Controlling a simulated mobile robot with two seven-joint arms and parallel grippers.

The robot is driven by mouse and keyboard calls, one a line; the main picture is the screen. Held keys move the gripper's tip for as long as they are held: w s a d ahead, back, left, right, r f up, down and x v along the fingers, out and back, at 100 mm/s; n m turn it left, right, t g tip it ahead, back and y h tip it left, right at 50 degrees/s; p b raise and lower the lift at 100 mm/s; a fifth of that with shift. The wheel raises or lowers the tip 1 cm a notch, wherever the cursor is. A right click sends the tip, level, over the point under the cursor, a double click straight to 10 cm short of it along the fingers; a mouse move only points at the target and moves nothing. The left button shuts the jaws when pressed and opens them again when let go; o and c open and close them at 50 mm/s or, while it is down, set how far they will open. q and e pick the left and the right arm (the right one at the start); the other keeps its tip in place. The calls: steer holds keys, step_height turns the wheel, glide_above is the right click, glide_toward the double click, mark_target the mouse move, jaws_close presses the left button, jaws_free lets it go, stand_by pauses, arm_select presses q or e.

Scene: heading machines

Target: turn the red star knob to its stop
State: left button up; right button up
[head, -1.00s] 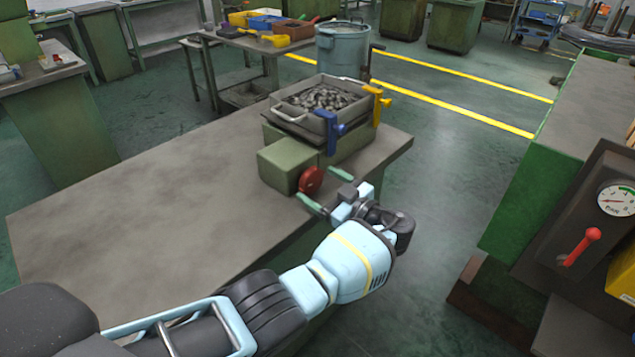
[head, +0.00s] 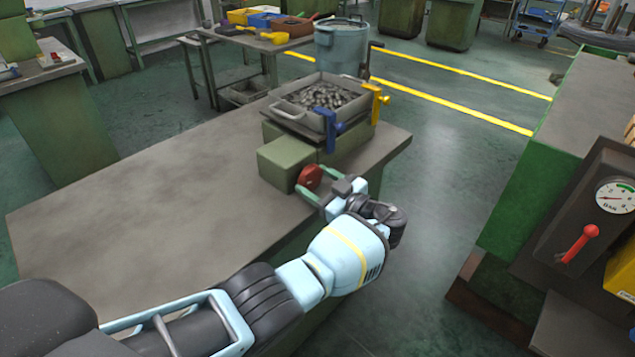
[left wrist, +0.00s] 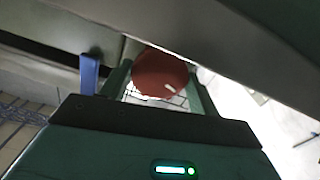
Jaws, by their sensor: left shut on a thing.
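The red star knob (head: 309,179) sits on the front face of a green box (head: 283,165) at the near edge of the workbench. My left gripper (head: 316,181) reaches it from the near right, with one green finger on either side, shut on the knob. My right gripper is not in view.
A metal tray of small grey parts (head: 322,97) stands behind the green box, with a blue clamp (head: 331,130) and a yellow clamp (head: 377,99) beside it. The workbench (head: 150,220) is bare to the left. A panel with a gauge (head: 614,197) and red lever (head: 581,243) stands right.

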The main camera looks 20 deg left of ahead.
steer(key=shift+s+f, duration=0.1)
arm_select(q)
steer(key=m+b, duration=0.1)
steer(key=m, duration=0.2)
steer(key=shift+m+b, duration=0.45)
steer(key=shift+m, duration=1.15)
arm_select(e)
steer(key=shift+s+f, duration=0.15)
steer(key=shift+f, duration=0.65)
arm_select(q)
steer(key=shift+r+m, duration=0.1)
steer(key=shift+m, duration=0.2)
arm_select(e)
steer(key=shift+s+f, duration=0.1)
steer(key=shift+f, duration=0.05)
arm_select(q)
steer(key=o, duration=1)
